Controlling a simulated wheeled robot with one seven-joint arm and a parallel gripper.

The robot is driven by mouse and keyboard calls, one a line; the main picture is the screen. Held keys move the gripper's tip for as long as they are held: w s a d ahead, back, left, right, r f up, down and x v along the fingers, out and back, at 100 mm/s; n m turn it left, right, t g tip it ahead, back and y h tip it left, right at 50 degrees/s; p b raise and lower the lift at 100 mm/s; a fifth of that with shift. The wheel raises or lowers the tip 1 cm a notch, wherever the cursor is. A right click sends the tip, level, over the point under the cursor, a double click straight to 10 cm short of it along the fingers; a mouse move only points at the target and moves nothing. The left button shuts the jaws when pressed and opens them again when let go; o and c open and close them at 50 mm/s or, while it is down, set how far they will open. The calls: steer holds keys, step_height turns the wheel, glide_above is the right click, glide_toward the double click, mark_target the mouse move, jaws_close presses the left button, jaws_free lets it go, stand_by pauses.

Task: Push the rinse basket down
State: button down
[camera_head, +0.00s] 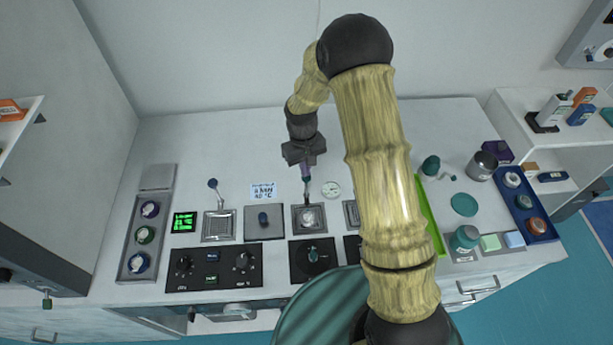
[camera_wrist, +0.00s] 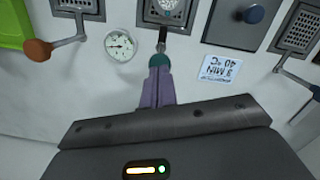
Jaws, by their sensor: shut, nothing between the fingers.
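My gripper (camera_wrist: 158,72) is shut, its purple fingers together at the teal knob (camera_wrist: 158,60) of the middle basket handle. The fingertips overlap the knob; I cannot tell whether they press on it. In the head view my gripper (camera_head: 306,176) is above the rear of the middle basin (camera_head: 297,228). The handle's dark rod runs forward to this basin, which holds a bright basket (camera_head: 310,216). A left basin (camera_head: 219,226) has a mesh basket and a blue-knobbed handle (camera_head: 213,184). A right basin (camera_head: 350,213) is partly hidden by my arm. No label shows which is the rinse basket.
A dial gauge (camera_head: 331,189) and a printed sign (camera_head: 263,192) lie on either side of the handle. A control panel (camera_head: 213,268) is in front, a green tray (camera_head: 429,215) at right. The bench behind is clear.

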mark_target(305, 179)
step_height(305, 179, down, 6)
steer(key=b, duration=0.3)
steer(key=shift+r, duration=0.2)
steer(key=shift+w+a+r+p, duration=0.2)
steer(key=shift+w, duration=0.3)
steer(key=shift+w+a+r+p, duration=0.15)
steer(key=shift+w+a+r, duration=0.1)
steer(key=shift+w, duration=0.2)
steer(key=shift+w+a+r+p, duration=0.15)
steer(key=shift+w+a+p, duration=0.05)
steer(key=shift+w, duration=0.3)
step_height(305, 179, up, 17)
steer(key=w+b, duration=0.1)
steer(key=b, duration=0.2)
steer(key=shift+w+a+r, duration=0.15)
steer(key=shift+w+a, duration=0.1)
steer(key=shift+a, duration=0.05)
